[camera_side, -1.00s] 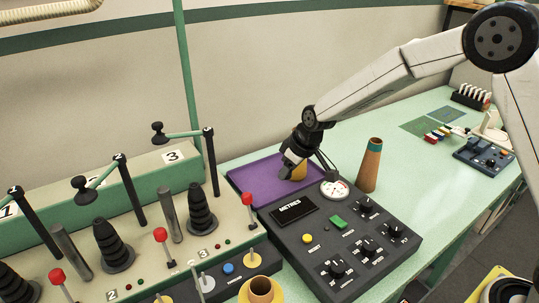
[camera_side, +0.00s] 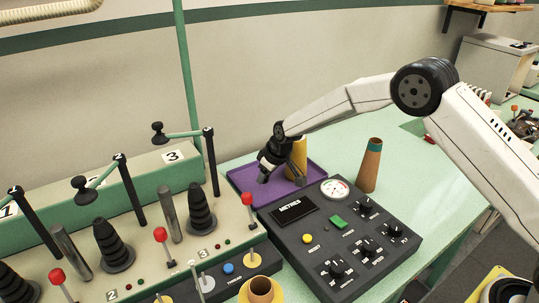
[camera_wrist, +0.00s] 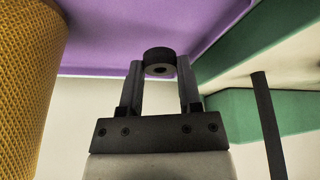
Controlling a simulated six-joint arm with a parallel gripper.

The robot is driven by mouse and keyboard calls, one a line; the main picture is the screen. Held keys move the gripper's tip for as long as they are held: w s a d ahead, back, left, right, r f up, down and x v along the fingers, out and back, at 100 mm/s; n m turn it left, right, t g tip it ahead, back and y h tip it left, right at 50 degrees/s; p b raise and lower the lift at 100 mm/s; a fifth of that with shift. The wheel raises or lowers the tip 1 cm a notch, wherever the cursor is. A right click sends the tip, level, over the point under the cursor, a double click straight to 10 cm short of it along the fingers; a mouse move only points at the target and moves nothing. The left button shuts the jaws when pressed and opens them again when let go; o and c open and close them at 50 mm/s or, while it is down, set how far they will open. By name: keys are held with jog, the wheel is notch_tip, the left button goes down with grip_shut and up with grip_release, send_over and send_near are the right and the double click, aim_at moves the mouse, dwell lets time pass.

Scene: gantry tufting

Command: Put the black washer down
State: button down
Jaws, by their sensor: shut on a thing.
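The black washer (camera_wrist: 159,54) is a thick dark ring, held between the fingertips of my gripper (camera_wrist: 160,75) in the wrist view. The washer is too small and dark to make out there. The purple tray also fills the top of the wrist view (camera_wrist: 115,35). I cannot tell whether the washer touches the tray.
A yellow textured cone (camera_side: 299,157) stands in the tray just right of my gripper; it is large at the left of the wrist view (camera_wrist: 28,80). A dark control panel (camera_side: 330,235) lies in front, a brown cone (camera_side: 369,168) right, and green machine stations (camera_side: 165,185) left.

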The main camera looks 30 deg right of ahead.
aim_at(267, 178)
jog(key=shift+w+f, duration=0.1)
jog(key=shift+f, duration=0.05)
jog(key=shift+w+f, duration=0.2)
jog(key=shift+f, duration=1.55)
jog(key=shift+f, duration=0.1)
jog(key=shift+c, duration=1.4)
grip_release()
jog(key=v, duration=1.2)
